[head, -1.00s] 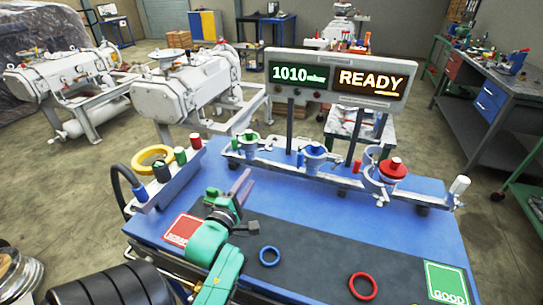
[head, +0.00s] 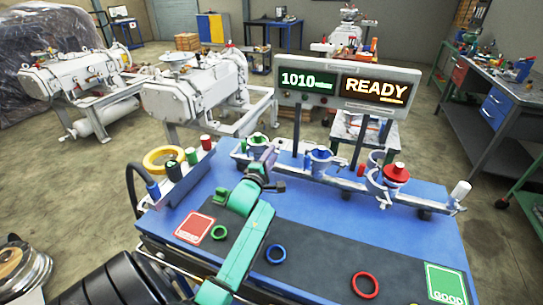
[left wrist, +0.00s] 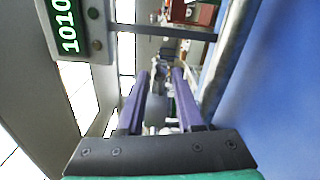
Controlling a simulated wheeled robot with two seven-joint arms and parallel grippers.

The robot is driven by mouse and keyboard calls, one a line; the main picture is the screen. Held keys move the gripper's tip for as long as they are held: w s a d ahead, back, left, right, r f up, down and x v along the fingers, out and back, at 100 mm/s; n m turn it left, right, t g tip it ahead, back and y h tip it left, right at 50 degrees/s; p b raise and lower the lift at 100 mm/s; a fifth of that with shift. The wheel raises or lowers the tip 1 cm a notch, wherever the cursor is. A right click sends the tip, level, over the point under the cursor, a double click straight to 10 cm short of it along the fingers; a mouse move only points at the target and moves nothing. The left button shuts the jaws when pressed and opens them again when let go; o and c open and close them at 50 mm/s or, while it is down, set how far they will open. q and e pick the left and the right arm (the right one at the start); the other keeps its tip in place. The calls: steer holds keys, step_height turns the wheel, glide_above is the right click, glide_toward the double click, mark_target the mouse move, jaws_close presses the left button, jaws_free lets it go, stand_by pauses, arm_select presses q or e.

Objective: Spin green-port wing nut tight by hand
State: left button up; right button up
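The green port (head: 257,141) stands at the left end of the rail, a small grey fitting with a green top. Its wing nut is too small to make out. My left gripper (head: 263,158) is just in front of the port and partly covers its lower part. In the left wrist view the two purple fingers (left wrist: 160,76) are spread apart. A grey fitting shows in the gap between and beyond them; I cannot tell how near it is. No contact is visible. My right gripper is not in view.
The blue port (head: 320,158) and red-capped port (head: 395,174) stand further right on the rail. The display (head: 345,85) reads 1010 and READY. A green ring (head: 220,232), blue ring (head: 275,254) and red ring (head: 365,284) lie on the dark mat. A yellow ring (head: 165,159) sits at left.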

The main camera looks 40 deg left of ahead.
arm_select(q)
jaws_close()
